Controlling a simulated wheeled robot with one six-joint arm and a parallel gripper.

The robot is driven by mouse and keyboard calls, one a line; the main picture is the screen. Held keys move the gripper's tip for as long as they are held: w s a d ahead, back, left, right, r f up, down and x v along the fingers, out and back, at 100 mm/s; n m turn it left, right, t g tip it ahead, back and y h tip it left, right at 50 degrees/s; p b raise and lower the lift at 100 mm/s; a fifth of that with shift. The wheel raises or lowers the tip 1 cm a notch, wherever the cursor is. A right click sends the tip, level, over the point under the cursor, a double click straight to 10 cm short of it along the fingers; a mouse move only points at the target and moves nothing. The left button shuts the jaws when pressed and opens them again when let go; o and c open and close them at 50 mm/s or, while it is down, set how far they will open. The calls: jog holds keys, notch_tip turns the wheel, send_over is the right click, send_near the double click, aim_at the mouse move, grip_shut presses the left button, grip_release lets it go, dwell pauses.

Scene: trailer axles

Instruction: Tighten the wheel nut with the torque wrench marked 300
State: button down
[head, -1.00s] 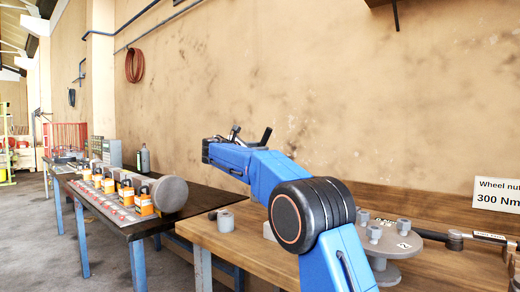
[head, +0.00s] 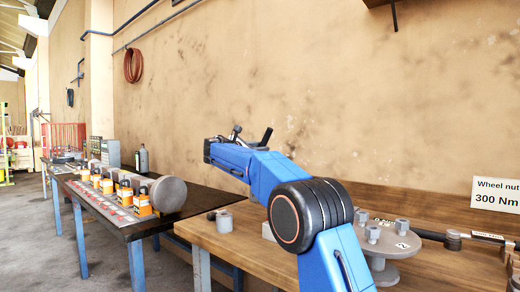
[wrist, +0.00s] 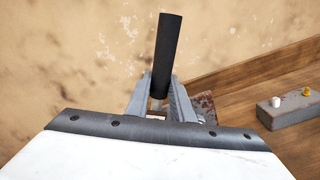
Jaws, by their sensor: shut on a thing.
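My gripper (head: 238,137) is raised in front of the wall, above the bench, in the head view. In the wrist view its two fingers (wrist: 158,98) are shut on a black cylindrical handle (wrist: 168,50), which also shows as a short dark bar (head: 267,136) in the head view. I cannot read a marking on it or see its far end. A grey hub (head: 395,247) with several upright nuts (head: 372,233) stands on the wooden bench, partly hidden by my arm. A wrench (head: 453,240) lies behind it at right; its label is too small to read.
A sign (head: 496,195) reads "Wheel nut 300 Nm". A loose nut (head: 225,221) sits at the wooden bench's (head: 215,240) left end. A dark table (head: 150,222) at left holds a row of orange-and-black items. A grey block (wrist: 290,109) lies on the bench in the wrist view.

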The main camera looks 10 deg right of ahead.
jog(key=shift+w+d+r, duration=0.1)
jog(key=shift+w+d, duration=0.25)
jog(key=shift+d, duration=0.2)
dwell(0.5)
jog(key=s+d+f+m, duration=0.2)
jog(key=s+f+m, duration=0.2)
jog(key=shift+d+f, duration=0.15)
jog(key=shift+d, duration=0.25)
dwell(2.8)
jog(key=shift+a, duration=0.15)
